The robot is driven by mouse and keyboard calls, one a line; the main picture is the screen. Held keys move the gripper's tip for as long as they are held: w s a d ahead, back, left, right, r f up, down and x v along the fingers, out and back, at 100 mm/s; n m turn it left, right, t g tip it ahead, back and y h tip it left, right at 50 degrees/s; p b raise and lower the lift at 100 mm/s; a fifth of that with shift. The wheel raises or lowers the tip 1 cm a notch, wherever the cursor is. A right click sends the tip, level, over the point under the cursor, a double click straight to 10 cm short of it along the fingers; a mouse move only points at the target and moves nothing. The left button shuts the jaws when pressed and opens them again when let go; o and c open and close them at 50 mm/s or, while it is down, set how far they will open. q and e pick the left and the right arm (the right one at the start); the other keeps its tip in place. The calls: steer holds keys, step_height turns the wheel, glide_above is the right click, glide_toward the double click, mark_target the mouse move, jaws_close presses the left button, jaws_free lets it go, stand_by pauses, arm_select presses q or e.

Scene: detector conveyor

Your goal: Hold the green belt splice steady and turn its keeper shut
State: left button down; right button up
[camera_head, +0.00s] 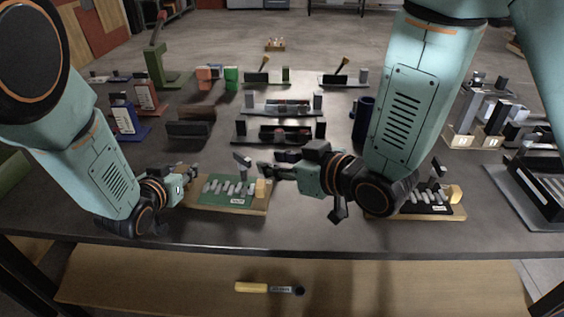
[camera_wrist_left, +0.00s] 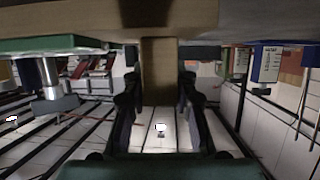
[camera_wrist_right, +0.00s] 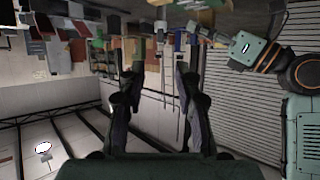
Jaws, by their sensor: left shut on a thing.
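The green belt splice (camera_head: 236,198) lies on a wooden board near the table's front edge, with several grey pieces in a row across it. Its keeper appears to be the grey bar (camera_head: 242,160) raised on a post at the back edge. My left gripper (camera_head: 190,174) is at the board's left end; in the left wrist view it is shut on a wooden part (camera_wrist_left: 160,72), with green plate (camera_wrist_left: 45,45) beside it. My right gripper (camera_head: 263,169) points left, just right of the keeper and apart from it. In the right wrist view its fingers (camera_wrist_right: 150,70) are spread and empty.
A black splice (camera_head: 428,206) on a similar wooden board is at the right, partly behind my right arm. Several dark fixtures (camera_head: 272,134) stand behind the green splice. A yellow-handled tool (camera_head: 252,288) lies on the lower wooden surface in front.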

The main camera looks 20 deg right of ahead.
mark_target(243, 157)
steer(key=shift+s+d+r, duration=0.3)
steer(key=shift+s, duration=0.3)
steer(key=shift+w, duration=0.1)
steer(key=x, duration=1.2)
steer(key=shift+f, duration=0.1)
jaws_close()
